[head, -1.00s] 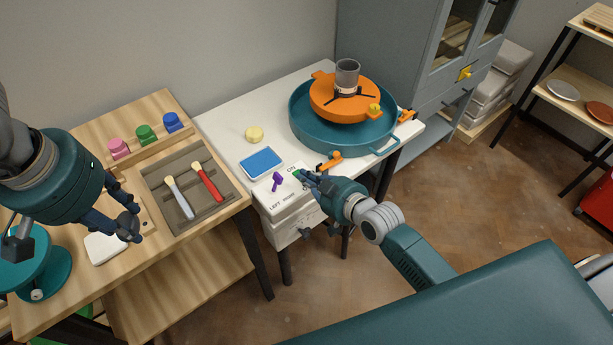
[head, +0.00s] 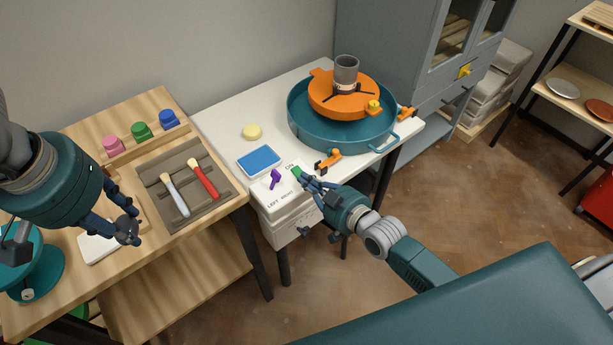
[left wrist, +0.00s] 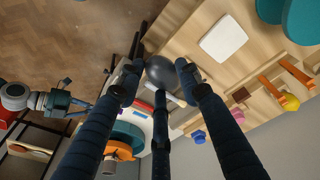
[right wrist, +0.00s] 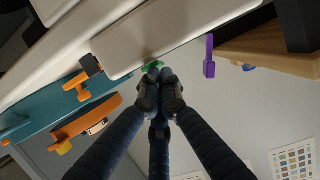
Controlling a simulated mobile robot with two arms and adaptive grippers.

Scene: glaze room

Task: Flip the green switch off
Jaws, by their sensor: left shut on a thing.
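The green switch (head: 296,171) is on the white panel at the front of the wheel table, beside the ON label. I cannot tell which way it is set. In the right wrist view a bit of the green switch (right wrist: 153,65) shows just past my fingertips. My right gripper (head: 306,181) has its fingers together and empty, right at the switch; I cannot tell whether they touch it. My left gripper (head: 130,222) is over the wooden table, shut on a dark grey rounded thing (left wrist: 160,69).
A purple lever (head: 275,179) stands left of the switch, by the LEFT and RIGHT labels. An orange clamp (head: 328,161) is close on the right.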

